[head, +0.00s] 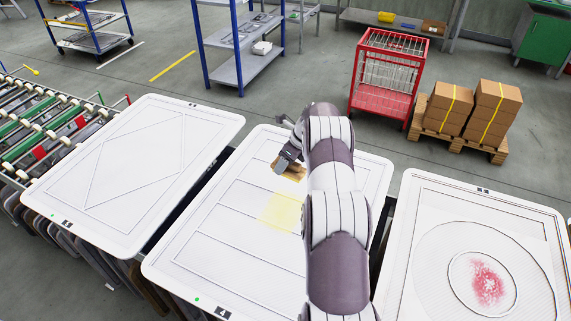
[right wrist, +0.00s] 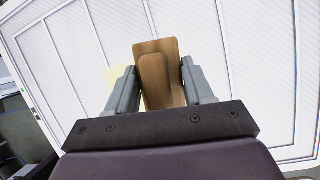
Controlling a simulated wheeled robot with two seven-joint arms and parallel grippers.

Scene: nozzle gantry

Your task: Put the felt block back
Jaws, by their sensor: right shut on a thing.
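The felt block (head: 292,171) is a tan-brown piece over the far part of the middle white panel (head: 330,158). In the right wrist view the block (right wrist: 172,50) is a flat brown plate with a raised rounded grip. My right gripper (head: 285,163) is shut on that grip, with a grey finger on each side in the right wrist view (right wrist: 158,72). Part of the block is hidden by the gripper. I cannot tell whether it touches the panel. My left gripper is not in view.
A pale yellow patch (head: 282,211) lies on the middle panel, nearer than the block. A line-marked white panel (head: 130,180) stands left, and one with a red-speckled circle (head: 487,282) right. Behind are a red cart (head: 385,75), boxes (head: 492,115) and a blue-framed shelf (head: 240,45).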

